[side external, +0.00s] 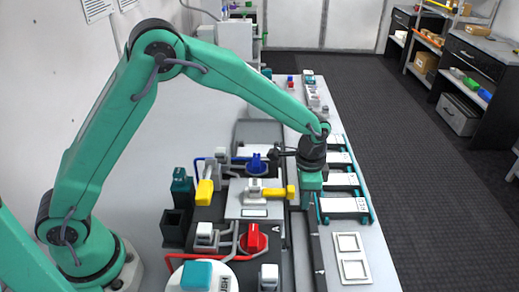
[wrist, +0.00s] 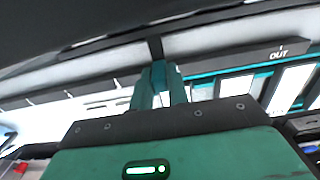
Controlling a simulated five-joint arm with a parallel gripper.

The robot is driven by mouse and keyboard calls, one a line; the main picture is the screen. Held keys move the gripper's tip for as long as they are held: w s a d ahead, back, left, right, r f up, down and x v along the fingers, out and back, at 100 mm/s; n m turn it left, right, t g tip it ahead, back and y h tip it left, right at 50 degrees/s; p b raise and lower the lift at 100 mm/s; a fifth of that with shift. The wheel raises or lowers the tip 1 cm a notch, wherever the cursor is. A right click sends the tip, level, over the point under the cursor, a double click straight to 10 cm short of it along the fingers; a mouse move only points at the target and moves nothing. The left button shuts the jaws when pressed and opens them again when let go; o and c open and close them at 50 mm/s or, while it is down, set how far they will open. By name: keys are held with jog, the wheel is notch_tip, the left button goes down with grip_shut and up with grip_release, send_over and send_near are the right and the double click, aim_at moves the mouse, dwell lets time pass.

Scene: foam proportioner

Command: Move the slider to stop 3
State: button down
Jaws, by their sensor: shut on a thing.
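My gripper (side external: 310,190) is over the long dark rail (side external: 316,245) in the side external view, its teal fingers pointing down at it. In the wrist view my gripper (wrist: 159,70) has its two teal fingers close together around a small dark upright piece (wrist: 155,47), which looks like the slider's handle. This piece stands against the dark rail (wrist: 100,88), which crosses the picture. The slider's body is mostly hidden by my fingers. White tick marks show along the rail, but I cannot read stop numbers, so I cannot tell which stop the slider is at.
Left of the rail are a red knob (side external: 253,239), a blue knob (side external: 256,162) and yellow-handled valves (side external: 276,193). Right of it are white plates in a teal frame (side external: 344,205) and a white double-framed panel (side external: 351,257).

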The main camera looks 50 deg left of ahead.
jog(key=s+d, duration=0.2)
jog(key=shift+s+d, duration=0.3)
jog(key=c, duration=1.4)
grip_release()
jog(key=shift+o, duration=0.2)
notch_tip(320, 180, up, 8)
